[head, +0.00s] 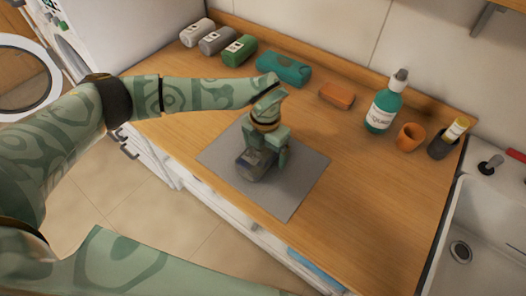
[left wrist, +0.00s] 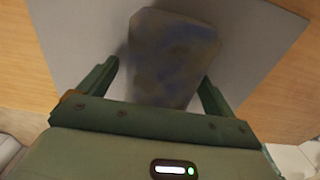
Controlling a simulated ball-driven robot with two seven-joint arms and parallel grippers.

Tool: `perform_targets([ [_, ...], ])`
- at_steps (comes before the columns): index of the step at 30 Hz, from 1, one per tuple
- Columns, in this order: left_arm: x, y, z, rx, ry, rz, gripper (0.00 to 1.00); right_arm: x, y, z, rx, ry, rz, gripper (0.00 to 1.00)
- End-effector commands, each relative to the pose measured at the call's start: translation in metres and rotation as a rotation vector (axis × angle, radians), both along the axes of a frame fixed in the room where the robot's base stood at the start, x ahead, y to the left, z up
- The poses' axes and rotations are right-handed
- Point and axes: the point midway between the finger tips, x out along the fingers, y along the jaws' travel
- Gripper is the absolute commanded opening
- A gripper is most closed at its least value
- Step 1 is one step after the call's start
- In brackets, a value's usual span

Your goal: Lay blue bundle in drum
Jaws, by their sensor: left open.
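The blue bundle (head: 253,168), a dark grey-blue roll with blurred blue patches, lies on the grey mat (head: 300,178) on the wooden counter. It also shows in the left wrist view (left wrist: 170,55). My left gripper (head: 264,157) is low over the bundle, its fingers open. In the left wrist view, the fingers (left wrist: 160,75) stand on either side of the bundle's near end, with a gap visible on each side. The washing machine's round door (head: 52,72) stands open at the far left. The inside of the drum is not visible. My right gripper is not in view.
White, grey and green rolls (head: 238,50) and a teal bundle (head: 284,69) line the back of the counter (head: 355,165). An orange block (head: 337,95), a teal pump bottle (head: 383,108) and cups (head: 409,137) stand to the right. A sink (head: 490,225) is at the far right.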

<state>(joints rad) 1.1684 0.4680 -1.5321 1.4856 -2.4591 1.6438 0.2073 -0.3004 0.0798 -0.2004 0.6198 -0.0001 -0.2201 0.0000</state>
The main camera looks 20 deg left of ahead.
Motion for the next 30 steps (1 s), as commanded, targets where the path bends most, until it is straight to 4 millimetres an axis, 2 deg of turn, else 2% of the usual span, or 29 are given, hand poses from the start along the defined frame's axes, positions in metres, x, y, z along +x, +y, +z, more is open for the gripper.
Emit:
perform_targets([
  [5,0.0,0.0,0.0,0.0,-0.001,-0.001,0.91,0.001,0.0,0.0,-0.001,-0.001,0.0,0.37],
  [11,0.0,0.0,0.001,0.0,-0.001,-0.001,0.38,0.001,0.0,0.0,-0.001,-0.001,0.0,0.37],
  [13,0.0,0.0,0.001,0.0,-0.001,-0.001,0.38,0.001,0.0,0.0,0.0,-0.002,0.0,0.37],
  [14,0.0,0.0,0.001,-0.001,-0.002,-0.001,0.33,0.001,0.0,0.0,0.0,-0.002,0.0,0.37],
  [23,0.001,0.0,0.008,-0.001,-0.003,-0.001,0.33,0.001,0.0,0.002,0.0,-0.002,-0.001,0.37],
  [28,0.001,0.0,0.033,-0.002,-0.005,-0.002,0.33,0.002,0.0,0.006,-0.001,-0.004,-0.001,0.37],
  [30,-0.009,-0.003,0.048,-0.003,-0.004,-0.005,0.33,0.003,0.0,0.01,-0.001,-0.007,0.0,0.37],
])
